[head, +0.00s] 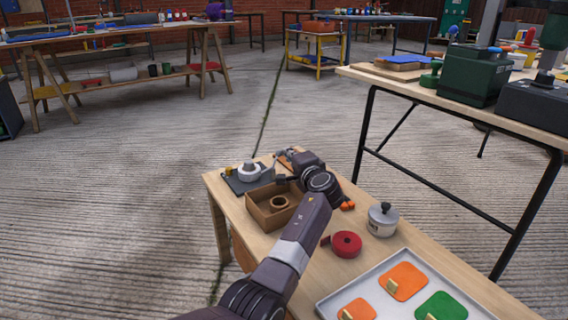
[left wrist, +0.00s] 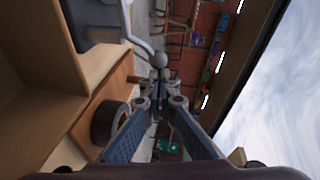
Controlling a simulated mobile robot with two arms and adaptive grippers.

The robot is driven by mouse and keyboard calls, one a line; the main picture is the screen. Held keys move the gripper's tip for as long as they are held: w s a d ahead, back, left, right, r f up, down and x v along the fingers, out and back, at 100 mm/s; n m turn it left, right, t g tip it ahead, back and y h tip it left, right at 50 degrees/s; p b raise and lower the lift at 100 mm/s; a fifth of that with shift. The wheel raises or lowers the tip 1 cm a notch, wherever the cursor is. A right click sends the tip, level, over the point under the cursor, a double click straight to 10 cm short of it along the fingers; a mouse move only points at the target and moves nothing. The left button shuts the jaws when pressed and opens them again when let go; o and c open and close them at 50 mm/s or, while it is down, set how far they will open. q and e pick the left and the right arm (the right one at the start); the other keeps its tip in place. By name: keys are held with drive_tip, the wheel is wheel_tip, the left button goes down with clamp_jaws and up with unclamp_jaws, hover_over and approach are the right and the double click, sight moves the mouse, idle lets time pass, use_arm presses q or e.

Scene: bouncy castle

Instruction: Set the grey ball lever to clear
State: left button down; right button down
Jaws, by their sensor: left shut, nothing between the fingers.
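The grey ball lever shows in the left wrist view as a bent grey rod with a round ball (left wrist: 159,60) on its end. It comes out of a grey housing (left wrist: 98,22) at the upper left. My left gripper (left wrist: 160,82) is shut and empty, its fingertips close to the ball; I cannot tell whether they touch. In the head view my left gripper (head: 281,180) is over the far end of the low wooden table, right of a grey unit with a white round part (head: 249,171). The lever's setting marks cannot be read. My right gripper is not in view.
A brown open box (head: 258,212) with a ring in it stands just before the grey unit. A taller table (head: 440,96) stands to the right.

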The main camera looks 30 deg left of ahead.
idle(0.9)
use_arm(q)
drive_tip(key=v, duration=1.2)
drive_tip(key=shift+s+f, duration=0.1)
